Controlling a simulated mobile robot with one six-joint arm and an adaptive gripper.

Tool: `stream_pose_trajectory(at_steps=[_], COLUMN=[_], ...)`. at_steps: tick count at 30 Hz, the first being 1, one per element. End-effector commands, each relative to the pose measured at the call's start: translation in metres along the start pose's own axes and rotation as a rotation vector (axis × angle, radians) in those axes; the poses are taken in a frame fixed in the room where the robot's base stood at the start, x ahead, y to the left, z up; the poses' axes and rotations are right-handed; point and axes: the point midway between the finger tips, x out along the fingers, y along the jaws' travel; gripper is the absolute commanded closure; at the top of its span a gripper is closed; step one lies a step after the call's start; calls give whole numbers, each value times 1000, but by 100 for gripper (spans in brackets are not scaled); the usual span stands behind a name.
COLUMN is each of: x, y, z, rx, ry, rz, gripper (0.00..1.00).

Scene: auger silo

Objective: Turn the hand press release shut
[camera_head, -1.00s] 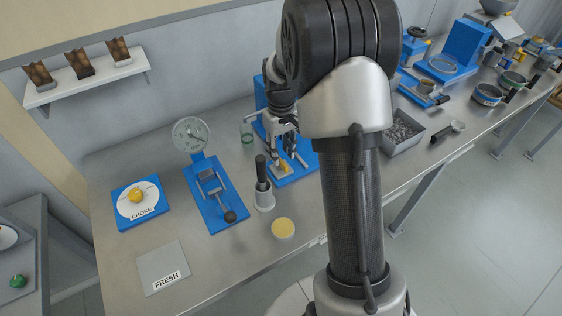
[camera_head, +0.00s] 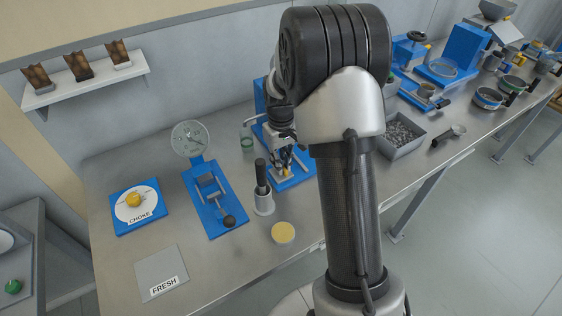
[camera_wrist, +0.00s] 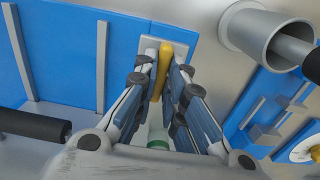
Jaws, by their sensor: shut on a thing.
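The hand press has a blue base (camera_head: 298,180) and stands near the middle of the bench, partly hidden by my arm. Its release is a yellow lever (camera_wrist: 164,62) on a pale plate (camera_wrist: 148,46); in the wrist view it lies lengthwise, roughly upright in the picture. My gripper (camera_wrist: 162,80) is closed in on the lever, with a finger on each side. In the head view my gripper (camera_head: 285,168) points down over the press base and covers most of the lever.
A grey cup (camera_head: 264,205) with a black-handled tool stands just left of the press, near a yellow-topped disc (camera_head: 283,232). A gauge device (camera_head: 191,139), a choke dial (camera_head: 139,203) and a grey bin (camera_head: 402,140) are on the same bench.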

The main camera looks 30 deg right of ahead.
Motion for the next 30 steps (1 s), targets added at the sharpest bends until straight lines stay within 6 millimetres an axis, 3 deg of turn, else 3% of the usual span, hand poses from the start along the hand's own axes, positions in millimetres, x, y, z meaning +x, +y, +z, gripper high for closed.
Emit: stream_pose_trajectory(at_steps=[17,30], x=[-1,-2], y=[0,0], z=[0,0], rx=[39,355], ry=[-1,-1], rz=[0,0], gripper=[100,100])
